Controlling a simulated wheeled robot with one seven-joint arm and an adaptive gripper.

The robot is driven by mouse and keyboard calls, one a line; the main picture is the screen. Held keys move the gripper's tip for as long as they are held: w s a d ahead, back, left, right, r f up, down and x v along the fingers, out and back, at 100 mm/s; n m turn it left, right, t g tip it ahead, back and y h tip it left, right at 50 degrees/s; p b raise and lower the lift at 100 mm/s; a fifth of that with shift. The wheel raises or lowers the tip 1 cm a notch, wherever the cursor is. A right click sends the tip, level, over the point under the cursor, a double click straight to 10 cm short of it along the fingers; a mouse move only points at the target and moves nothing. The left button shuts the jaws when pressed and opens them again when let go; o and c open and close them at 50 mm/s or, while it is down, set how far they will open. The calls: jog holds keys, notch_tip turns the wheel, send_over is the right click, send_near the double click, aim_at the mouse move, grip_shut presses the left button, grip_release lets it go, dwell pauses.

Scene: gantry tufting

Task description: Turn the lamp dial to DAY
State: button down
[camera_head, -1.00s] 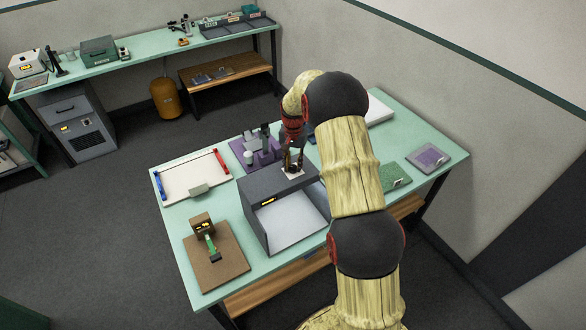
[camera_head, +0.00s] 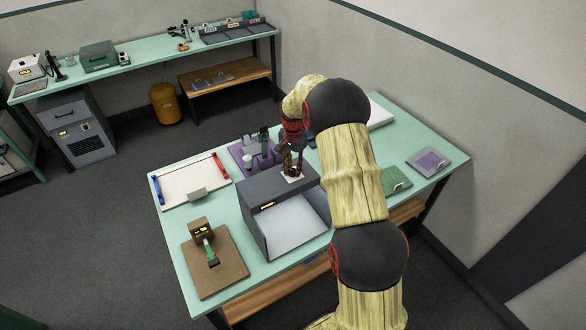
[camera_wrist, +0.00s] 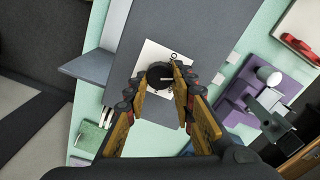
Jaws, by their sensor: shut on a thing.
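The lamp box (camera_head: 262,190) is a dark grey hood with a lit yellow display and a white interior, on the green table. On its top is a white dial plate (camera_head: 284,179), also seen in the wrist view (camera_wrist: 150,58). The round black dial (camera_wrist: 158,76) sits on that plate with a pale pointer line on it. My gripper (camera_head: 292,172) points down at the dial from above. In the wrist view my gripper (camera_wrist: 160,80) has its fingers on both sides of the dial, shut on it. The plate's markings are partly hidden and too small to read.
A white tray (camera_head: 180,186) with red and blue ends and a brown board (camera_head: 232,272) with a small device lie left of the box. A purple stand (camera_head: 236,150) is behind it. Green (camera_head: 397,184) and purple pads (camera_head: 421,160) lie to the right.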

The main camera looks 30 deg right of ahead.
aim_at(293, 169)
jog(key=c, duration=1.5)
grip_release()
jog(key=shift+r, duration=0.1)
notch_tip(293, 169, up, 12)
